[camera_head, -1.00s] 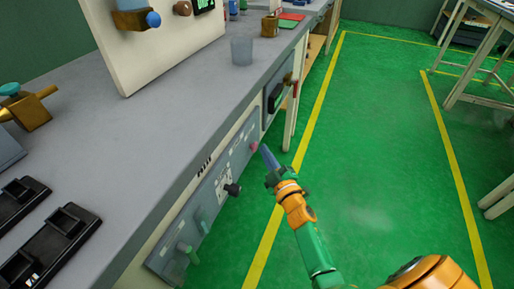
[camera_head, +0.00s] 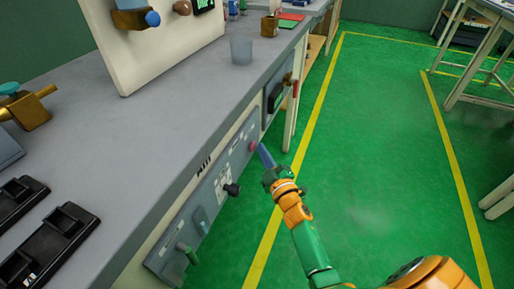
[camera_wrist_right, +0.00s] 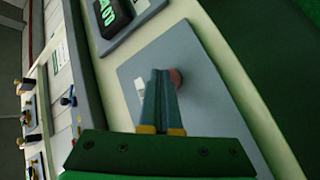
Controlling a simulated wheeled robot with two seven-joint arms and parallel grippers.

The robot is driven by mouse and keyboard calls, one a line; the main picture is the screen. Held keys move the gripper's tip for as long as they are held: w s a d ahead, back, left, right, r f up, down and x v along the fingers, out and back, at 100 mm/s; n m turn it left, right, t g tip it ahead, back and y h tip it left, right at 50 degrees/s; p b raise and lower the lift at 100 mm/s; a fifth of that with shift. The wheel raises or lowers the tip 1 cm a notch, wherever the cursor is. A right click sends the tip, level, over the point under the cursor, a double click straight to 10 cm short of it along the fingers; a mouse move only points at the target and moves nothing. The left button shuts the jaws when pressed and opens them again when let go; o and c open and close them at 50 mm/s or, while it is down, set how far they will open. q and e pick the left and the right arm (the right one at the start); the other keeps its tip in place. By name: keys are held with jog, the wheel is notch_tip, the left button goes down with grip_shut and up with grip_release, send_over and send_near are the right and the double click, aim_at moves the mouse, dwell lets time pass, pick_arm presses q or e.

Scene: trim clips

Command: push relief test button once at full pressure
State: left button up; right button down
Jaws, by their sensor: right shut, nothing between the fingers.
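A round pink-red button (camera_head: 253,146) sits at the far end of the grey control panel (camera_head: 210,190) on the bench front. My right gripper (camera_head: 263,149) is shut and empty, its fingertips close beside the button. In the right wrist view the shut fingers (camera_wrist_right: 160,75) point at the panel and partly cover the reddish button (camera_wrist_right: 176,78). I cannot tell whether the tips touch it. My left gripper is not in view.
The panel also carries a black knob (camera_head: 232,189) and a green handle (camera_head: 187,253). A dark display unit (camera_head: 277,95) is on the bench front beyond it.

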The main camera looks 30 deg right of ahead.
dwell(0.3)
jog(key=shift+s+d+p, duration=0.35)
jog(key=shift+s+d, duration=0.2)
jog(key=shift+s, duration=0.15)
jog(key=s+d+p, duration=0.1)
jog(key=s+d, duration=0.2)
jog(key=shift+s+d, duration=0.15)
jog(key=shift+s, duration=0.25)
